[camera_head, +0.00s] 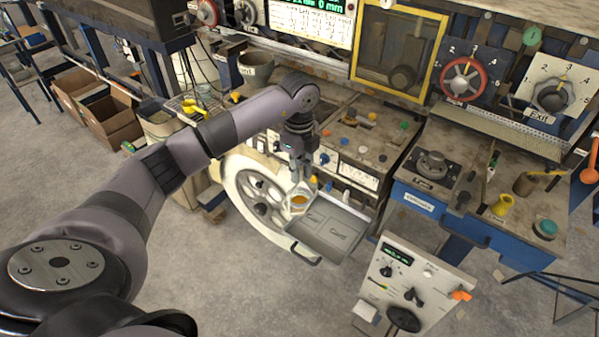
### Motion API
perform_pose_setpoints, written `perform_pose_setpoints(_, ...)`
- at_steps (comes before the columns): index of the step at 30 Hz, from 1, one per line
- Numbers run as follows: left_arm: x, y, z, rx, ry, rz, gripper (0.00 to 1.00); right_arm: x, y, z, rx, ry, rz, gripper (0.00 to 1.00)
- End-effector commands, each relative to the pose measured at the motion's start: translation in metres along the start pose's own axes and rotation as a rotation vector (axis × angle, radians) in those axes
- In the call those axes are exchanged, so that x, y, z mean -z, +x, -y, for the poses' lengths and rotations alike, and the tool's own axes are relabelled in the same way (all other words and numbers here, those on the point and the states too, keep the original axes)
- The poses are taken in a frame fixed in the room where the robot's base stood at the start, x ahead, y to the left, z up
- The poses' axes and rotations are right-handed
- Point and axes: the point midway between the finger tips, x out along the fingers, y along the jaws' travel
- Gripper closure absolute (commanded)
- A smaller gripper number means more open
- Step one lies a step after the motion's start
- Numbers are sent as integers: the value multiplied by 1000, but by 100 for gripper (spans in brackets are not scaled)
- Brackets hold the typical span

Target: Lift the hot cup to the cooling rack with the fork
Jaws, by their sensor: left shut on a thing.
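My left gripper (297,172) points down at the middle of the view, just above a small pale cup (298,207) with orange contents. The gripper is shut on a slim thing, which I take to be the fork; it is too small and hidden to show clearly. The cup is at the upper left edge of a grey metal tray (327,236) with faint lettering, which may be the cooling rack. I cannot tell whether the cup rests on something or hangs from the fork. My right gripper is not in view.
A large pale wheel (262,200) stands left of the tray. A control box (412,288) with knobs is at the lower right. A blue-framed bench (478,220) with small parts is at the right. The cluttered machine top (365,135) lies behind the gripper. Open floor is in front.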

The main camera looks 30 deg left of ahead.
Motion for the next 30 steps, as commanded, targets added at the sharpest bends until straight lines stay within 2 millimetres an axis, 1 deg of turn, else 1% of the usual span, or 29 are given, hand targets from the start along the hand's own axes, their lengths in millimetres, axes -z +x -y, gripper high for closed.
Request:
perform_pose_setpoints(3,0,-3,0,2,98,0,100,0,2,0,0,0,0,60)
perform_pose_setpoints(6,0,-4,0,1,142,-1,100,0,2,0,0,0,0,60)
perform_pose_setpoints(16,-1,-5,0,1,148,-1,100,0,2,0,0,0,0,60)
perform_pose_setpoints(30,-40,-10,-4,1,150,0,100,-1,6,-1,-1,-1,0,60)
